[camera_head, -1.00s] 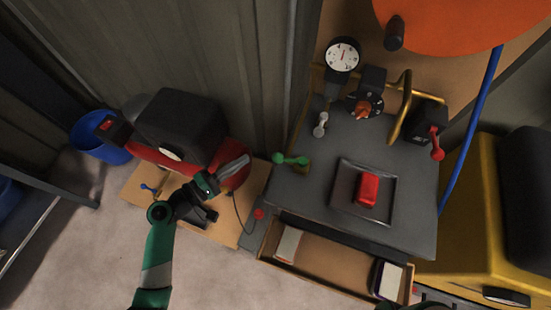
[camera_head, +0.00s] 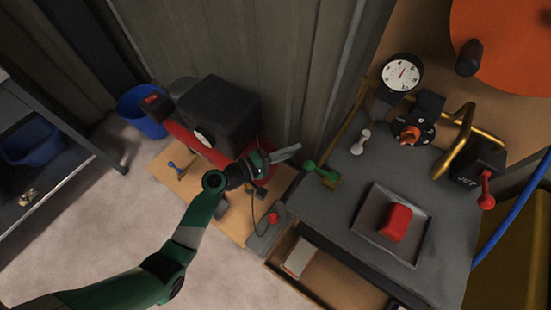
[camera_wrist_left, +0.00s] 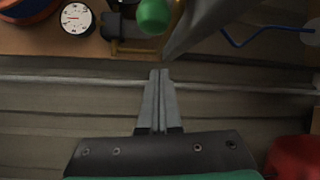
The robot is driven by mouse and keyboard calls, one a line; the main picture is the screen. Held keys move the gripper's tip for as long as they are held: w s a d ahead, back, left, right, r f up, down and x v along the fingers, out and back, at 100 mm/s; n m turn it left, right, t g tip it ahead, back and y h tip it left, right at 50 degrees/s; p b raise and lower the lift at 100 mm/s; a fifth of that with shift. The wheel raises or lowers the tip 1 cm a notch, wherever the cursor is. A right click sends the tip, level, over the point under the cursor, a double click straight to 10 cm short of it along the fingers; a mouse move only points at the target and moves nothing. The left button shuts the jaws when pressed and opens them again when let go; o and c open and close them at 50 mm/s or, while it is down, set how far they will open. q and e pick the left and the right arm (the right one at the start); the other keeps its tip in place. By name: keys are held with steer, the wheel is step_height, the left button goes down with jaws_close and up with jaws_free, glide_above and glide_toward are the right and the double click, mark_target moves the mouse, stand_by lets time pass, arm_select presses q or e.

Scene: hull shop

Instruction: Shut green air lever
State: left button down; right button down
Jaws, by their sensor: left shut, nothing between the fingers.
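The green lever (camera_head: 322,173) sits on the left edge of the dark grey bench top, its round knob end toward the left. My left gripper (camera_head: 297,148) is shut and empty, just to the left of and above the green knob in the head view, with a small gap in the picture. In the left wrist view the shut fingertips (camera_wrist_left: 159,72) point toward the green knob (camera_wrist_left: 153,15), which shows at the top edge beyond them. How far apart they are in depth I cannot tell. My right gripper is not in view.
A white lever (camera_head: 361,141), a gauge (camera_head: 403,72), an orange knob (camera_head: 409,134) and a red lever (camera_head: 486,188) stand farther along the bench. A tray (camera_head: 364,221) holds a red block (camera_head: 395,222). A red and black machine (camera_head: 215,112) stands left; a drawer (camera_head: 340,285) is open below.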

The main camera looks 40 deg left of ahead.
mark_target(318, 170)
arm_select(q)
steer(key=d, duration=0.1)
steer(key=s+d, duration=0.1)
steer(key=d+p, duration=0.1)
steer(key=shift+s+d+r, duration=0.15)
steer(key=shift+s+r, duration=0.2)
steer(key=shift+r, duration=0.05)
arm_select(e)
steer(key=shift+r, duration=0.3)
arm_select(q)
steer(key=shift+s, duration=0.1)
steer(key=shift+s+d+n+y+p, duration=0.15)
steer(key=shift+s+n+y+p, duration=0.15)
steer(key=shift+n+y+p, duration=0.1)
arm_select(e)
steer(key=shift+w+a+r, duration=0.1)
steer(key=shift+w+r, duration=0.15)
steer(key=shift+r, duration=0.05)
